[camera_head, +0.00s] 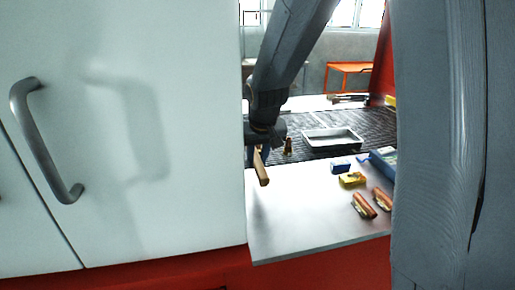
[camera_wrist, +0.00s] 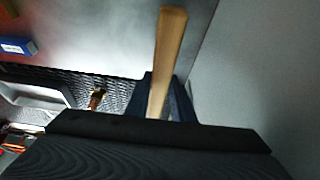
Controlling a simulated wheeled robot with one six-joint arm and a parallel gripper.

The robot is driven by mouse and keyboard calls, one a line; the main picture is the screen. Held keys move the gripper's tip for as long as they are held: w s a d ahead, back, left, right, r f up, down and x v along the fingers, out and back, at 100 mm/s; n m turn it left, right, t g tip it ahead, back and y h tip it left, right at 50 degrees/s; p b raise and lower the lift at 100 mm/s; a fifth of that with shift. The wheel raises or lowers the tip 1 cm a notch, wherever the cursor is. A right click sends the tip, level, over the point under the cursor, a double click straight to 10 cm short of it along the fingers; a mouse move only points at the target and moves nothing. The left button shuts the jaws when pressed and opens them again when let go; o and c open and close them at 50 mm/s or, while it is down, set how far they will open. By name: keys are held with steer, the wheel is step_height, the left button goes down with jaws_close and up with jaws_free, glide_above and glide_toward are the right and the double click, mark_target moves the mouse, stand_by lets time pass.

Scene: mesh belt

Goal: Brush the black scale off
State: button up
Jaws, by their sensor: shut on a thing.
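My gripper (camera_head: 257,153) hangs at the near left end of the dark mesh belt (camera_head: 345,124), partly hidden by the cabinet edge. It is shut on a light wooden handle (camera_head: 262,170), which slants down over the white worktop's edge. In the wrist view, the handle (camera_wrist: 167,55) stands up between the dark blue fingers of my gripper (camera_wrist: 168,100). The handle's other end, where bristles might be, is hidden. The mesh belt also shows in the wrist view (camera_wrist: 122,93). I cannot pick out black scale on the dark mesh.
A grey tray (camera_head: 334,144) and a small brown object (camera_head: 288,146) are on the belt. On the white worktop (camera_head: 300,220) are a blue block (camera_head: 341,166), a yellow block (camera_head: 352,180) and two reddish items (camera_head: 371,203). A white cabinet (camera_head: 150,120) stands close at left.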

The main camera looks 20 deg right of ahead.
steer(key=shift+r+p, duration=0.55)
steer(key=shift+r, duration=0.45)
